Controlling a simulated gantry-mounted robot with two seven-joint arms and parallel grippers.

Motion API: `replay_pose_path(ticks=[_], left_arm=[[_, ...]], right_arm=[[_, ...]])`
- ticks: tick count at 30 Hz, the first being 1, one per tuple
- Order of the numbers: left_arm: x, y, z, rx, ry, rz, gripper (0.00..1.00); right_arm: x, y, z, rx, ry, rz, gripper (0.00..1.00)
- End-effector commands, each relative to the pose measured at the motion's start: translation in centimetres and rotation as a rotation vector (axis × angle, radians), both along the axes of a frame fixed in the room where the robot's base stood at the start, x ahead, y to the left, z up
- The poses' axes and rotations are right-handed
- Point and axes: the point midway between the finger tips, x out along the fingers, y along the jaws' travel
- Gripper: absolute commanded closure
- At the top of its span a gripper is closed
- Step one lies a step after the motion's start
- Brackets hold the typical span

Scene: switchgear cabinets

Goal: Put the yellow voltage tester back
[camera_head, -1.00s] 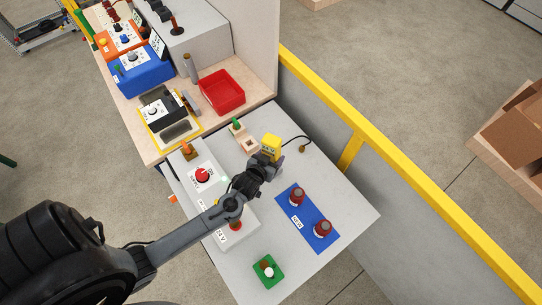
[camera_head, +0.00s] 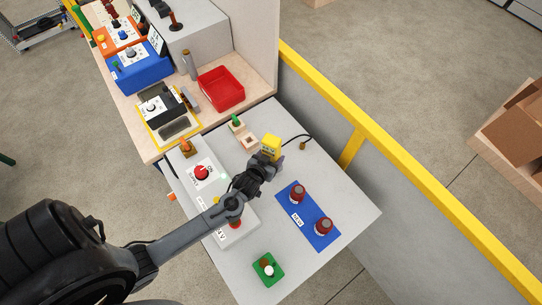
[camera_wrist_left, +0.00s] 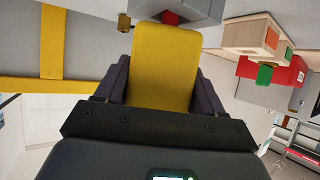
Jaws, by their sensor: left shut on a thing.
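The yellow voltage tester (camera_head: 271,146) is held in my left gripper (camera_head: 268,158) above the grey table, with a thin black lead running from it to a small brown end piece (camera_head: 302,146). In the left wrist view the tester's yellow body (camera_wrist_left: 165,62) fills the space between the two dark fingers, which are shut on it. A wooden holder (camera_head: 249,142) with an opening, and a green piece (camera_head: 236,121) at its far end, stands on the table just left of and beyond the tester. The holder also shows upper right in the left wrist view (camera_wrist_left: 245,36). My right gripper does not show.
A white box with a red button (camera_head: 202,173) is left of my arm. A green block (camera_head: 267,270) sits at the near edge. A red tray (camera_head: 221,90) and yellow railing (camera_head: 350,118) stand beyond.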

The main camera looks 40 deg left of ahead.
Motion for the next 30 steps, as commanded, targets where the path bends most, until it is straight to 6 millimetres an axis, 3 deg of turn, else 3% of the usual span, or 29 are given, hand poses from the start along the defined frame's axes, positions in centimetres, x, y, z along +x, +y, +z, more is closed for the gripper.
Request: replay_pose_path(ticks=[19,20,25,30], left_arm=[[0.05,0.01,-0.74,0.000,-0.002,0.000,0.72],[0.05,0.01,-0.74,0.000,-0.002,0.000,0.29],[0.03,0.01,-0.76,0.000,-0.001,0.000,0.03],[0.01,0.01,-0.79,0.000,0.000,0.000,0.02]], right_arm=[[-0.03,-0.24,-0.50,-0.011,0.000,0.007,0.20],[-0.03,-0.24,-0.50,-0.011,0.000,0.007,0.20],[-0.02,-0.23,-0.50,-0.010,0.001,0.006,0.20],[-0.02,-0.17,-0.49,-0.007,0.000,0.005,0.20]])
